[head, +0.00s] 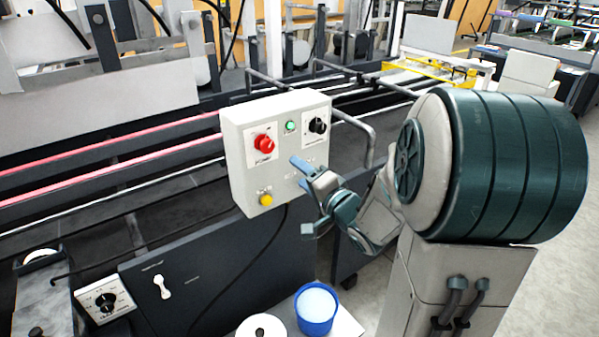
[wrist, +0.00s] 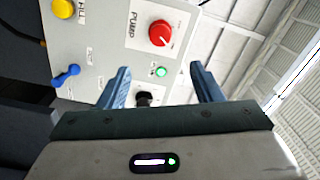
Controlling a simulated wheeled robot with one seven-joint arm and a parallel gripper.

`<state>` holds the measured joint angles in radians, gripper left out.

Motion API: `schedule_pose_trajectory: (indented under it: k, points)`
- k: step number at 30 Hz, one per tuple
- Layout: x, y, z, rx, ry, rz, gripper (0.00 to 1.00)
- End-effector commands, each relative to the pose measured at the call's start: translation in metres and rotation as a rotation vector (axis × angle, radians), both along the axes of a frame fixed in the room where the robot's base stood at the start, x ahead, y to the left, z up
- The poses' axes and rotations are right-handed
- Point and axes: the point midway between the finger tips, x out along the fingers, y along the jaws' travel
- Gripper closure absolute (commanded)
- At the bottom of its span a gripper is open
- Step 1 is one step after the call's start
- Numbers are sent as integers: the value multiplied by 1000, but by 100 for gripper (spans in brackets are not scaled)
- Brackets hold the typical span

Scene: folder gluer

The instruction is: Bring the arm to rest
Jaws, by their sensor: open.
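My gripper (head: 300,173) is at the end of my bent arm, in front of the grey control box. Its two blue fingers are spread apart with nothing between them, as the wrist view (wrist: 160,72) also shows. The control box (head: 236,150) carries a red PUMP knob (head: 264,143), a green lamp (head: 291,126), a black knob (head: 318,125) and a yellow FILL button (head: 266,199). In the wrist view a blue switch (wrist: 66,76) also shows on the box; in the head view my gripper seems to cover it. I cannot tell how small the gap to the box is.
The long machine with red-lit rails (head: 120,165) runs behind the box. Below stand a blue cup (head: 315,308) and a white roll (head: 262,328) on a light surface. A dial box (head: 105,300) is at lower left. Open floor (head: 560,230) lies at right.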

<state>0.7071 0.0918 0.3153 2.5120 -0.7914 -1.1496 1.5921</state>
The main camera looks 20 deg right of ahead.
Motion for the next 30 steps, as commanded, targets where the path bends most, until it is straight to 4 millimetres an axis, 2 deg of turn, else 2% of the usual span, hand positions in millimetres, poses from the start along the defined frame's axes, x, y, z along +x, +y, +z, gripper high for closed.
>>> schedule_pose_trajectory:
  k: [5, 8, 13, 17, 23, 30]
  points:
    - [0, 0, 0, -10, 3, -4, 41]
    - [2, -1, -2, -73, 23, -31, 41]
    - [2, -7, -11, -316, 118, -124, 41]
    - [-8, -14, -17, -523, 226, -185, 41]
    - [-38, -20, -26, -786, 420, -204, 41]
    - [-95, -10, -36, -1014, 663, -74, 41]
